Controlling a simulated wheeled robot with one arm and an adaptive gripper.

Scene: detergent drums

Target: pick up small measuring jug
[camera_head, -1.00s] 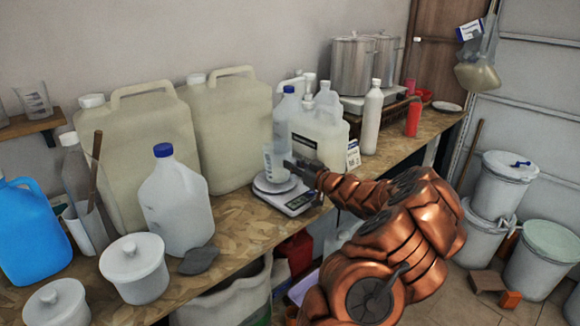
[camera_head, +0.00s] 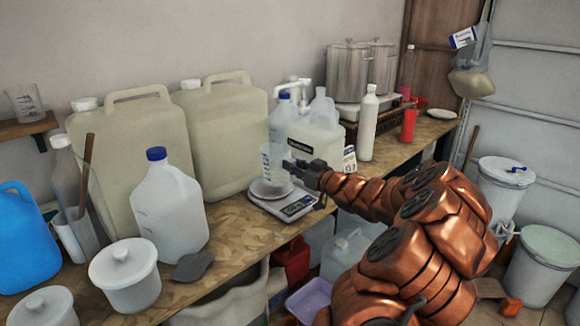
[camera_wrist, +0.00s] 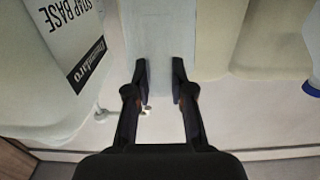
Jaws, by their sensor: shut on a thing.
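The small measuring jug (camera_head: 271,164) is a clear, pale cup with faint markings. It stands upright over the round plate of the kitchen scale (camera_head: 284,203) on the workbench. I cannot tell whether its base touches the plate or is slightly above it. My gripper (camera_head: 287,166) comes in from the right and is shut on the jug. In the wrist view the two dark fingers (camera_wrist: 159,80) sit on either side of the jug's pale body (camera_wrist: 158,36). The jug's far side is hidden.
A labelled soap base canister (camera_head: 314,141) and a blue-capped bottle stand close behind the jug. Large beige drums (camera_head: 222,135) are to the left. A white bottle (camera_head: 368,122) and steel pots (camera_head: 352,70) are to the right. Bare bench (camera_head: 232,232) lies left of the scale.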

